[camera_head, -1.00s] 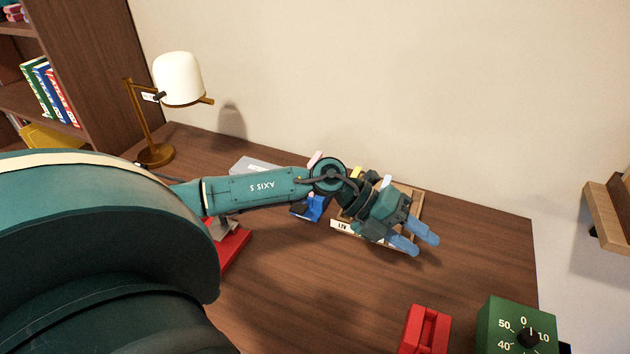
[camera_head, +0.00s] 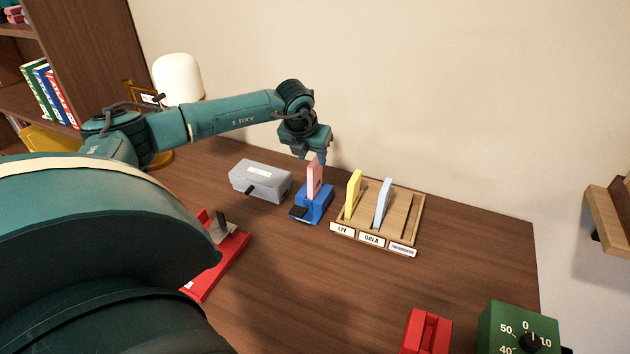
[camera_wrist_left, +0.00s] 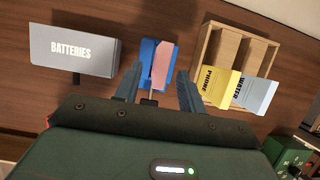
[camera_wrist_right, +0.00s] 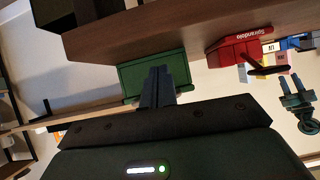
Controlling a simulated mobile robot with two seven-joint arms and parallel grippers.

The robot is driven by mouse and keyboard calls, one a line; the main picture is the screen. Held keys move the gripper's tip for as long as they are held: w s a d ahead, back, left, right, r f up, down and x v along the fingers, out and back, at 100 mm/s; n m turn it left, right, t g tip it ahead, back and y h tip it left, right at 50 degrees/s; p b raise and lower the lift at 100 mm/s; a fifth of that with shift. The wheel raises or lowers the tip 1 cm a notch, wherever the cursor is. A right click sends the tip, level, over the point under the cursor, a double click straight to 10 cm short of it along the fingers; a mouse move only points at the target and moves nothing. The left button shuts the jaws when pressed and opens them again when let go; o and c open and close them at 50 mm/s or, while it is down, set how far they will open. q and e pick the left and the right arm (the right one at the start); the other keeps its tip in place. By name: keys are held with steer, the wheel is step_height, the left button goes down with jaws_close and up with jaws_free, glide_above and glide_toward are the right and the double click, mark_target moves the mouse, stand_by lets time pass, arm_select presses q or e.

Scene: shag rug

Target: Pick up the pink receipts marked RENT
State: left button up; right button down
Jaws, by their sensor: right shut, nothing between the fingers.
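The pink receipts (camera_head: 315,180) stand upright in a blue holder (camera_head: 318,206) on the desk; no RENT mark is readable on them. In the left wrist view the pink receipts (camera_wrist_left: 161,66) show between my finger lines, with the blue holder (camera_wrist_left: 147,54) around them. My left gripper (camera_head: 313,160) is above the receipts, pointing down. In the left wrist view my left gripper (camera_wrist_left: 157,85) has its two fingers wide apart. Whether they touch the receipts I cannot tell. My right gripper (camera_wrist_right: 157,86) is shut and empty; it is outside the head view.
A wooden tray (camera_head: 406,212) right of the holder has yellow PHONE slips (camera_head: 353,194), light-blue WATER slips (camera_head: 382,203) and a free right compartment. A grey BATTERIES box (camera_head: 260,180) stands left. A red device (camera_head: 222,262), red object (camera_head: 428,330) and green timer (camera_head: 515,325) stand nearer.

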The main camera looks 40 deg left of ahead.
mark_target(315, 161)
arm_select(q)
steer(key=shift+p+x, duration=0.4)
steer(key=shift+x, duration=2.6)
steer(key=shift+w+d, duration=0.1)
steer(key=shift+d, duration=0.05)
steer(key=shift+r, duration=0.1)
steer(key=shift+c, duration=0.4)
jaws_close()
